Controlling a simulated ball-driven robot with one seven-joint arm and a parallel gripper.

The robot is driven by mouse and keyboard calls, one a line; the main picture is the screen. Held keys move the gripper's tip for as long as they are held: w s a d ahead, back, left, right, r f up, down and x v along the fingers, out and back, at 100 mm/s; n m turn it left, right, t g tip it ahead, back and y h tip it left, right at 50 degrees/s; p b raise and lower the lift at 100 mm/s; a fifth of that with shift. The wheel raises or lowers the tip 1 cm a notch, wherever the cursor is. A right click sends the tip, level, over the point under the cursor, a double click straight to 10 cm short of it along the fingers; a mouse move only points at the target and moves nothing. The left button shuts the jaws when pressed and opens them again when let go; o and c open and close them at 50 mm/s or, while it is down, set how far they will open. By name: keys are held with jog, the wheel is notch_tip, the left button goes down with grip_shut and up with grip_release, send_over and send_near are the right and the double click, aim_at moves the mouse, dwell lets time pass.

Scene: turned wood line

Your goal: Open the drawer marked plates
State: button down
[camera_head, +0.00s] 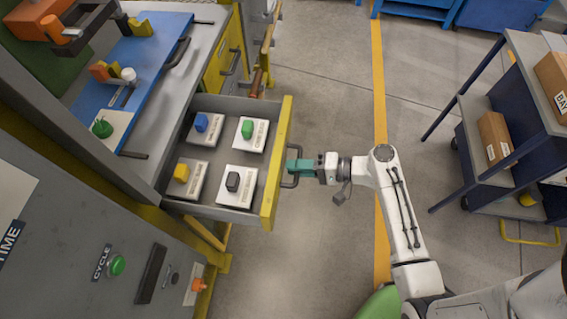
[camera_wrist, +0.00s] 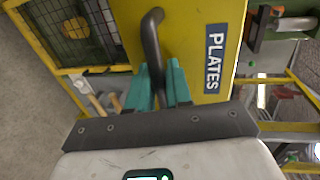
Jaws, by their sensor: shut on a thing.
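The drawer (camera_head: 224,210) with a yellow front stands pulled out from the grey bench. Its front (camera_wrist: 205,30) carries the label PLATES (camera_wrist: 214,57) in the wrist view. The drawer's dark bar handle (camera_head: 291,180) also shows in the wrist view (camera_wrist: 153,40). My gripper (camera_head: 301,167) is at the drawer front, with its teal fingers shut on the handle; they also show in the wrist view (camera_wrist: 162,85). Inside the drawer lie several light plates with a blue (camera_head: 201,122), a green (camera_head: 247,129), a yellow (camera_head: 181,172) and a black knob (camera_head: 233,182).
Another yellow-fronted drawer (camera_head: 222,62) is farther along the bench. A grey panel with a green CYCLE button (camera_head: 116,266) stands at lower left. A dark shelf cart (camera_head: 480,127) with cardboard boxes stands at right. The floor (camera_head: 325,85) between is clear.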

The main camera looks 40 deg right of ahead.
jog(key=shift+s+d, duration=0.2)
jog(key=shift+s, duration=0.1)
jog(key=c, duration=1.2)
grip_release()
jog(key=b+v, duration=0.1)
jog(key=v, duration=0.9)
jog(key=shift+s+d, duration=0.25)
jog(key=shift+s, duration=0.05)
